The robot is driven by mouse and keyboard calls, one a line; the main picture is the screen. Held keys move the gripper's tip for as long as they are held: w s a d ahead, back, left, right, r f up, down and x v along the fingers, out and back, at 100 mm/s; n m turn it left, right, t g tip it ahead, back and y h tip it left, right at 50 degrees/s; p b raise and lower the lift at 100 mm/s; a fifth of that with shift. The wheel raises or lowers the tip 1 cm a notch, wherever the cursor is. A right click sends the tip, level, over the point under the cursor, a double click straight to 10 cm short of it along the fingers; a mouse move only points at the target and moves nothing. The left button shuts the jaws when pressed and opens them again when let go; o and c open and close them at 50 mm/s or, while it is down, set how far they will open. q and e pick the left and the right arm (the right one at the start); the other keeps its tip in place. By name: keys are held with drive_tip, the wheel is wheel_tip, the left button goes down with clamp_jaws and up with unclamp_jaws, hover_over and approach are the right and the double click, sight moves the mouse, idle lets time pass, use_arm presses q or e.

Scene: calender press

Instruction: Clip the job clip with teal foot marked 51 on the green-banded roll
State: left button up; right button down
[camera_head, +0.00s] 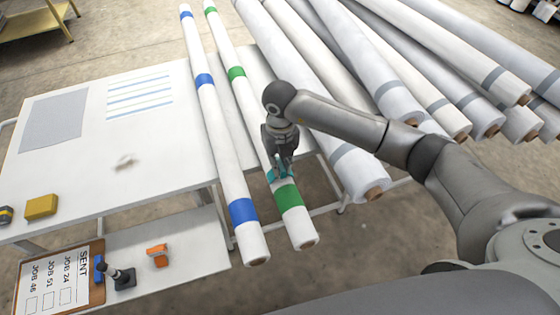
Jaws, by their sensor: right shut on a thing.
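My right gripper (281,163) points down over the near part of the green-banded roll (252,119). It is shut on the job clip with teal foot (271,176), which is at the roll's upper side just behind the nearest green band. The gripper hides much of the clip, and its number cannot be read. I cannot tell whether the clip is seated around the roll or only touching it. The roll lies lengthwise, its near end sticking out past the table edge. My left gripper is out of view.
A blue-banded roll (220,150) lies close on the left. Several grey-banded white rolls (345,150) lie on the right. The white table (170,165) holds a yellow block (41,207). On the lower shelf are a clipboard (60,280), a black stamp (123,277) and an orange clip (157,256).

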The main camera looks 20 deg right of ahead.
drive_tip(key=shift+f, duration=0.3)
idle(0.4)
drive_tip(key=c, duration=1.3)
unclamp_jaws()
drive_tip(key=o, duration=0.4)
drive_tip(key=shift+o, duration=0.2)
drive_tip(key=shift+r, duration=0.2)
drive_tip(key=shift+r+p, duration=2.05)
drive_tip(key=shift+r, duration=1.3)
